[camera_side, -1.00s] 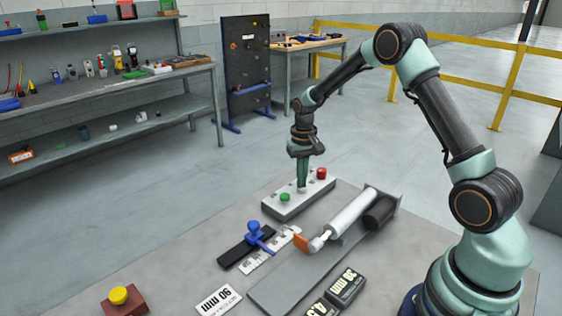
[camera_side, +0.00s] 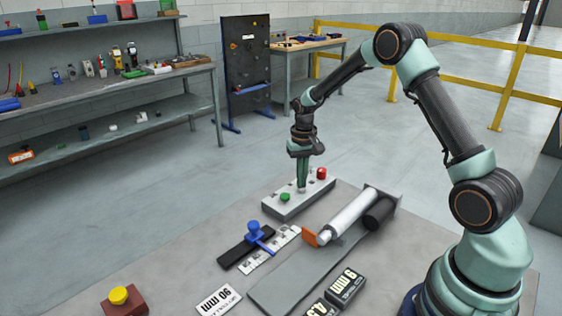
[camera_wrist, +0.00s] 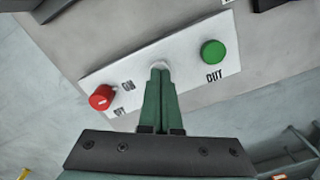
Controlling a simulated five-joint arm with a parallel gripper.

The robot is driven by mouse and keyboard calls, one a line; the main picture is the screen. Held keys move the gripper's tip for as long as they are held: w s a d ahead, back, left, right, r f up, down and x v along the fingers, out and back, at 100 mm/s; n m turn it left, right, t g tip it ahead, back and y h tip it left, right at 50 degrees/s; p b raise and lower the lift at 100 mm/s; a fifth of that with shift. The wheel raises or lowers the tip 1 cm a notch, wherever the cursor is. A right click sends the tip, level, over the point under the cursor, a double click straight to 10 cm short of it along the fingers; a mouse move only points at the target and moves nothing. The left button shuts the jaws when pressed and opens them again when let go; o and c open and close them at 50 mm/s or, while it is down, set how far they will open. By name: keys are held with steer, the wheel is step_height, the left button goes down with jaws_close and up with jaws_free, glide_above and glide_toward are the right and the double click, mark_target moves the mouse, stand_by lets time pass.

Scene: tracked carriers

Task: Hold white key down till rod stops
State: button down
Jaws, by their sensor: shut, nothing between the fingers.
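The white key (camera_wrist: 161,65) is on a pale control box (camera_side: 281,208), between a green button (camera_side: 285,197) and a red knob (camera_side: 321,173). My gripper (camera_side: 302,187) is shut and points down, its tips on the white key and hiding much of it. In the wrist view my gripper (camera_wrist: 160,74) also meets the key. The silver rod (camera_side: 325,235) shows only a short length out of its light grey cylinder (camera_side: 351,210). An orange plate (camera_side: 310,237) stands by the rod's end. A dark display (camera_side: 346,285) reads 9 mm.
A blue pointer (camera_side: 255,233) sits on a black rail beside a marked scale (camera_side: 270,249). A second display (camera_side: 321,309) is partly cut off. A card (camera_side: 218,300) reads 90 mm. A yellow button on a red-brown base (camera_side: 119,296) stands front left.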

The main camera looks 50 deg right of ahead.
stand_by(0.6)
steer(key=shift+r, duration=2.2)
steer(key=shift+a+r, duration=0.1)
steer(key=shift+r, duration=0.1)
steer(key=s+a+r+n+t, duration=0.2)
steer(key=s+a+r, duration=0.3)
steer(key=r, duration=0.2)
steer(key=s+a+r+n+t, duration=0.2)
steer(key=s+a+r, duration=0.25)
steer(key=r, duration=0.35)
steer(key=s+a+n+t, duration=0.1)
steer(key=s+a+n, duration=0.1)
steer(key=s, duration=0.6)
steer(key=shift+a+r+t, duration=0.3)
steer(key=shift+a, duration=0.35)
